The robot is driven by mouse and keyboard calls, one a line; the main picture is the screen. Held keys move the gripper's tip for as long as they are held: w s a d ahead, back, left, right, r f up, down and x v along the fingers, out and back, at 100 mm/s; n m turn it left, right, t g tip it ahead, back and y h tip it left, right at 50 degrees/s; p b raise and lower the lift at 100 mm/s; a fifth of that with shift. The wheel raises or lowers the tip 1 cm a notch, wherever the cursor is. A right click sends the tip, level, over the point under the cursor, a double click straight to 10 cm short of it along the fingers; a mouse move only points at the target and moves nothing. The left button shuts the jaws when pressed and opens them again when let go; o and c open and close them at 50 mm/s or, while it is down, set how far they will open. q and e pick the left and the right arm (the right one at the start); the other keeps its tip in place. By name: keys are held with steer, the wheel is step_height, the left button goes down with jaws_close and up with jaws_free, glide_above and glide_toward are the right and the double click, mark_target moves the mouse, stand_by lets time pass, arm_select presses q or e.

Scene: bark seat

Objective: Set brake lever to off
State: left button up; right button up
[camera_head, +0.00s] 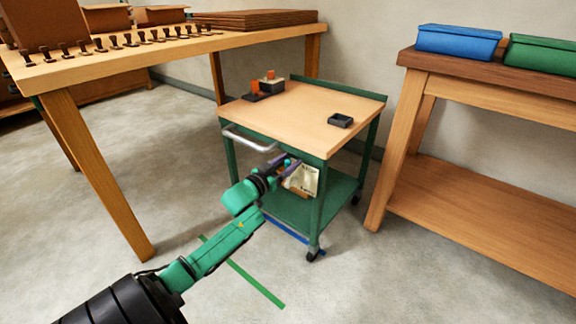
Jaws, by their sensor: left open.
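A green cart (330,145) with a wooden top stands in the middle of the view. A pale plate or card (304,180) with small dark marks shows under its top at the front. My left gripper (290,166) reaches in from the lower left and is in front of the cart's front side, beside this plate. Its fingers are apart, and small purple parts show there. I cannot make out the brake lever for sure; it may be hidden behind the gripper. I cannot tell whether the fingers touch anything. My right gripper is not in view.
The cart has a metal handle (248,138), and dark and orange pieces (269,80) and a small black tray (340,120) on top. A wooden table (110,70) stands left, a bench (480,95) with blue and green boxes right.

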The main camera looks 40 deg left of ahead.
arm_select(q)
jaws_close()
steer(key=shift+f, duration=0.1)
stand_by(1.2)
